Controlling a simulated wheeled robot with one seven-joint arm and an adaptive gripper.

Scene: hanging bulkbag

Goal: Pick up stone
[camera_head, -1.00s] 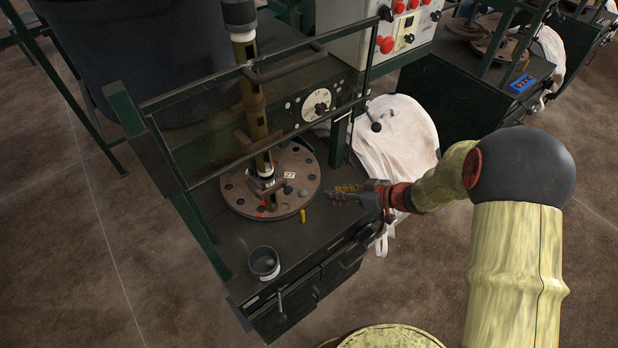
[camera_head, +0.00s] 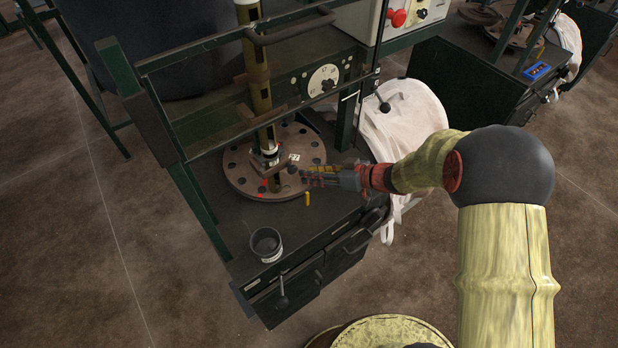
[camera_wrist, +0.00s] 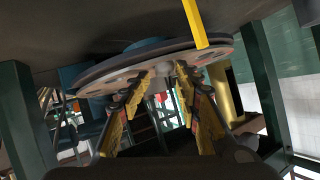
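A small grey stone (camera_head: 292,169) lies on the right part of the round brown disc (camera_head: 240,178), which has a ring of holes. My gripper (camera_head: 304,174) reaches in from the right, low over the disc's right edge, with its tips close to the stone. In the wrist view, my gripper (camera_wrist: 166,78) has its two yellow-and-dark fingers spread apart. The stone (camera_wrist: 165,68) shows pale and round in line with the gap between the fingertips. I cannot tell whether a finger touches it.
An upright post (camera_head: 256,85) stands on the disc, left of the stone. A yellow stick (camera_head: 307,199) stands by the disc's right edge. A grey cup (camera_head: 266,244) sits at the table's front. A green frame bar (camera_head: 215,53) crosses above; a white bag (camera_head: 405,125) hangs behind my arm.

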